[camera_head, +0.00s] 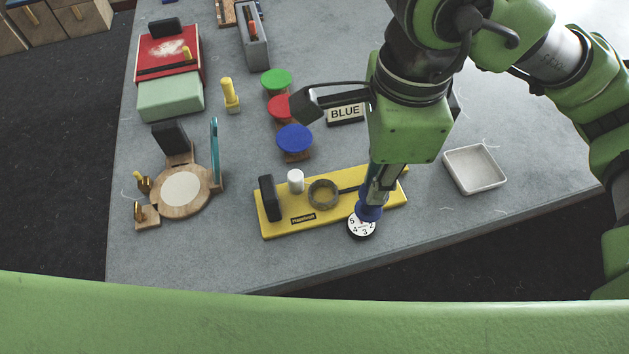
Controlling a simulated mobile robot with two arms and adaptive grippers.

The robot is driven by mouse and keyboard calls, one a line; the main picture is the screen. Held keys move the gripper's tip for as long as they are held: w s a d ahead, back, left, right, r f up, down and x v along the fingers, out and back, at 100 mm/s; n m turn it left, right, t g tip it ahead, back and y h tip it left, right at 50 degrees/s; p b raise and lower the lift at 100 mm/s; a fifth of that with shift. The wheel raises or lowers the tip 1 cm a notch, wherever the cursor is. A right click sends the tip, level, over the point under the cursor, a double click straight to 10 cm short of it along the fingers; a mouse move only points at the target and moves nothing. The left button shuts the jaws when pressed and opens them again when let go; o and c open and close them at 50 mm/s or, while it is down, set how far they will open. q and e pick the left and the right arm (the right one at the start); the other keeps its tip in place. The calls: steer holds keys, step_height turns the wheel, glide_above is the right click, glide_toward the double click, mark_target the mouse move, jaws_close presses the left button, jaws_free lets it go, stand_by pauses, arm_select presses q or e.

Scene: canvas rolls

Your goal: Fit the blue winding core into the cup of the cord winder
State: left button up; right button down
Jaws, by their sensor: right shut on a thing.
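The cord winder (284,225) is a yellow bar with a black upright, a white peg and a dark olive ring-shaped cup (323,194) on top. My right gripper (374,192) points down over its right end, right of the cup. It is shut on a blue spool-like piece, the blue winding core (370,211), partly hidden by the fingers. The core appears upright, outside the cup, just above or behind a white numbered dial (361,228); I cannot tell whether they touch. My left gripper is not in view.
Green (276,79), red (279,107) and blue (294,138) discs on wooden supports stand behind the winder, near a BLUE sign (345,113). A white tray (475,168) is right, a wooden round stand (181,190) left. The table front is clear.

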steer(key=w+a+f+p, duration=0.1)
steer(key=w+a+f, duration=0.1)
steer(key=w+f, duration=0.1)
steer(key=w+a+f+p, duration=0.2)
steer(key=f, duration=0.2)
steer(key=w+a+f+p, duration=0.2)
steer(key=w+a+f, duration=0.1)
steer(key=f, duration=0.1)
steer(key=shift+w+a, duration=0.1)
steer(key=shift+w, duration=0.2)
steer(key=shift+f+p, duration=0.3)
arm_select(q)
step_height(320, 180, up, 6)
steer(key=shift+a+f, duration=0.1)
arm_select(e)
steer(key=shift+f, duration=0.1)
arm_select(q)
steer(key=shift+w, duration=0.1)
arm_select(e)
steer(key=shift+f+b, duration=0.25)
steer(key=shift+b, duration=0.2)
steer(key=c, duration=2)
jaws_free()
steer(key=shift+r, duration=0.1)
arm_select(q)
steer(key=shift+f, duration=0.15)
